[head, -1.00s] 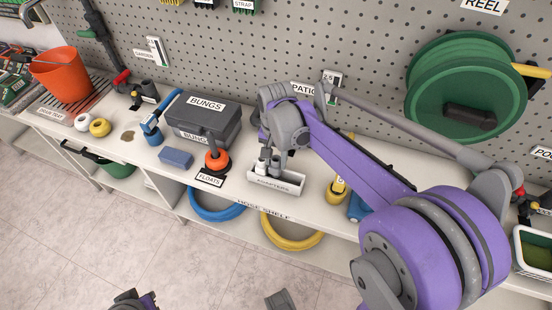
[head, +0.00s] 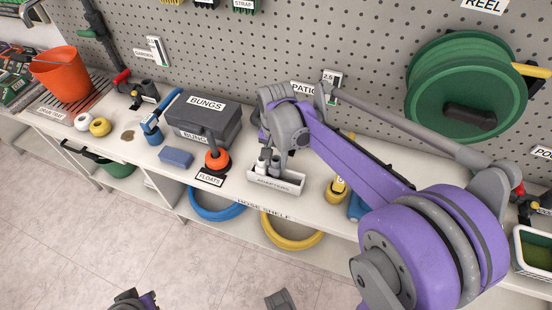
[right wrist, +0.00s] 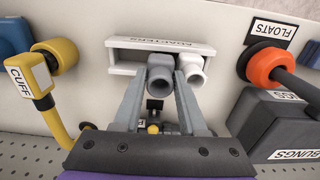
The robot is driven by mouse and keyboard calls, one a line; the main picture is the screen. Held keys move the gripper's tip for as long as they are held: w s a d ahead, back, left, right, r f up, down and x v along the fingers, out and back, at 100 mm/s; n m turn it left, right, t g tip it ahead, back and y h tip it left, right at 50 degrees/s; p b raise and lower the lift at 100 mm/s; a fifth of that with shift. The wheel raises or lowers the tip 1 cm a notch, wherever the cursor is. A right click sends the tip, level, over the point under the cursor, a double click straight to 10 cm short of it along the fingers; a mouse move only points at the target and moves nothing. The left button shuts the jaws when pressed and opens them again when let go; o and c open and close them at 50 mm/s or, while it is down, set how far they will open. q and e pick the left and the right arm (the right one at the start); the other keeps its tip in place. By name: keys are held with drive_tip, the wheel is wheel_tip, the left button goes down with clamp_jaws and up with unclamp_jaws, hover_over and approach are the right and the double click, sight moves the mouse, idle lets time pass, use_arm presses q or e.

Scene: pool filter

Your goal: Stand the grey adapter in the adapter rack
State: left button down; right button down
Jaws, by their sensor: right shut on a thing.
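The white adapter rack (head: 291,186), labelled ADAPTERS, stands on the shelf below my right gripper (head: 272,155). In the right wrist view the rack (right wrist: 125,68) lies just beyond the fingertips. The grey adapter (right wrist: 160,76) is between the fingers of my right gripper (right wrist: 160,95), which is shut on it. It is at the rack, beside a white adapter (right wrist: 191,68). Whether its lower end is seated inside the rack is hidden. In the head view my right arm and fingers cover much of it.
An orange float (head: 217,160) and the grey bungs box (head: 205,120) stand left of the rack. A yellow cuff fitting (head: 335,190) stands to its right. A blue block (head: 176,158) lies further left. The pegboard rises behind the shelf.

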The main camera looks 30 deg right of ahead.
drive_tip(key=shift+f, duration=0.5)
drive_tip(key=shift+r, duration=0.2)
drive_tip(key=shift+r, duration=0.45)
drive_tip(key=shift+p, duration=0.35)
idle(0.5)
drive_tip(key=shift+f+b, duration=0.4)
drive_tip(key=shift+f, duration=0.25)
drive_tip(key=shift+r, duration=0.2)
drive_tip(key=shift+r+p, duration=0.45)
drive_tip(key=shift+p, duration=0.05)
